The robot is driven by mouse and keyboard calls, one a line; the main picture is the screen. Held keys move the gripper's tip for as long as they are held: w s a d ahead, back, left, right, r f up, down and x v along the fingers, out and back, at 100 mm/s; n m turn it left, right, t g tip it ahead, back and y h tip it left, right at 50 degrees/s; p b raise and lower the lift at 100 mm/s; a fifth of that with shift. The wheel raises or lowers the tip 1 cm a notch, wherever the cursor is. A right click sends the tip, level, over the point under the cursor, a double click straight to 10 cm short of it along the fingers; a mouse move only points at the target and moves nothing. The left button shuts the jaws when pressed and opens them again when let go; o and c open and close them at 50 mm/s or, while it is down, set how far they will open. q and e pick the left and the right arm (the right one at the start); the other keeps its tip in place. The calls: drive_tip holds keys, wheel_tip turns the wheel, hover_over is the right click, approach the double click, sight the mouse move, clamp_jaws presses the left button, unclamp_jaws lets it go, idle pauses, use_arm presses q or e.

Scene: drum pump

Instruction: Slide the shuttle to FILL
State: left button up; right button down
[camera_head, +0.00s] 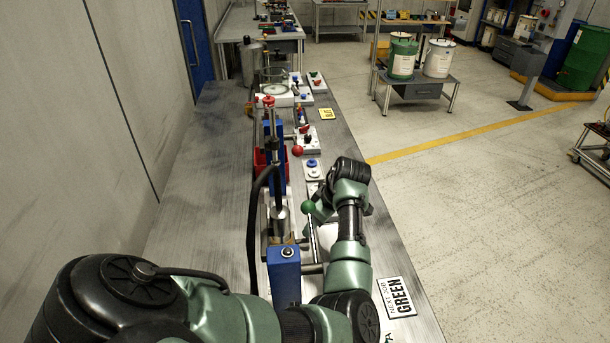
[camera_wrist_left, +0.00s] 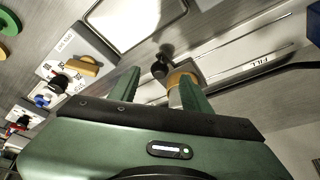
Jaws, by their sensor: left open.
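In the left wrist view my left gripper (camera_wrist_left: 161,80) is open, its two green fingers apart. A brass-coloured round part (camera_wrist_left: 182,84) with a black knob (camera_wrist_left: 163,62) lies at the right finger, partly hidden by it. It looks like the shuttle on its pale rail, but I cannot tell for sure, nor whether the finger touches it. The FILL label (camera_wrist_left: 260,64) appears upside down on the rail plate to the right. In the head view my left arm bends over the right side of the bench rig, and the fingers are hidden. My right gripper is not in view.
In the head view a green ball knob (camera_head: 308,206) stands close beside my arm. A blue post (camera_head: 284,270) and a red ball (camera_head: 297,150) stand along the bench. The bench's left side (camera_head: 205,180) is clear.

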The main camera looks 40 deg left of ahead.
use_arm(q)
drive_tip(key=x, duration=0.4)
drive_tip(key=shift+a+f+p, duration=0.2)
drive_tip(key=shift+a+p, duration=0.05)
drive_tip(key=shift+p, duration=0.1)
drive_tip(key=shift+d, duration=0.1)
clamp_jaws()
idle(1.0)
